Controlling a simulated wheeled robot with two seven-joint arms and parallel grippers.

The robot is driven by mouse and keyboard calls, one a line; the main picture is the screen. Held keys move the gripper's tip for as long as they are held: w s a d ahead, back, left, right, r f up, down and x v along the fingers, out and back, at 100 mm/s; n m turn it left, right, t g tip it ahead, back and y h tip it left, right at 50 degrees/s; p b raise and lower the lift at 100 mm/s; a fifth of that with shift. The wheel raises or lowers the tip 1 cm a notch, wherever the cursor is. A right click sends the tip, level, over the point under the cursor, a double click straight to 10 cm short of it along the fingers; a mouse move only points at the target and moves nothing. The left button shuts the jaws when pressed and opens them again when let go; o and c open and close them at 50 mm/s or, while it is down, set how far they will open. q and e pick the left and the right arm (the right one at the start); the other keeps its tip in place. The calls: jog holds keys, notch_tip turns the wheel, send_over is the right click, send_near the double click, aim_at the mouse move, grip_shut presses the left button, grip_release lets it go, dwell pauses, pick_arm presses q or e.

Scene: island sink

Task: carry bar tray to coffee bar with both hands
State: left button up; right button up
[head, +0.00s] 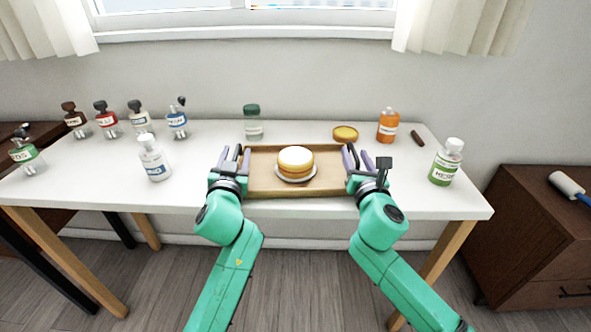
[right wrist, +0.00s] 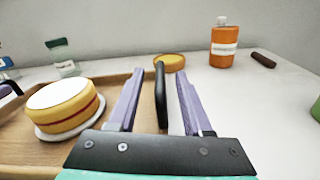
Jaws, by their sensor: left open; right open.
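The brown bar tray (head: 262,186) lies on the white table near its front edge, with a layered cake (head: 295,160) on a small white plate (head: 296,178) in its middle. My left gripper (head: 232,154) is open at the tray's left end. My right gripper (head: 359,154) is open at the tray's right end. In the right wrist view, the tray's dark end handle or rim (right wrist: 160,95) stands between the two purple fingers of my right gripper (right wrist: 160,100), with gaps showing on both sides. The cake also shows in that view (right wrist: 65,107).
Several labelled bottles stand on the table (head: 215,205) at the left, including a white one (head: 154,160). A green-capped jar (head: 253,124), a yellow round item (head: 345,133) and an orange bottle (head: 388,127) are behind the tray. A green-labelled bottle (head: 446,163) stands at the right. A brown cabinet (head: 530,225) is further right.

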pick_arm(q)
grip_shut()
pick_arm(e)
grip_shut()
dwell(1.1)
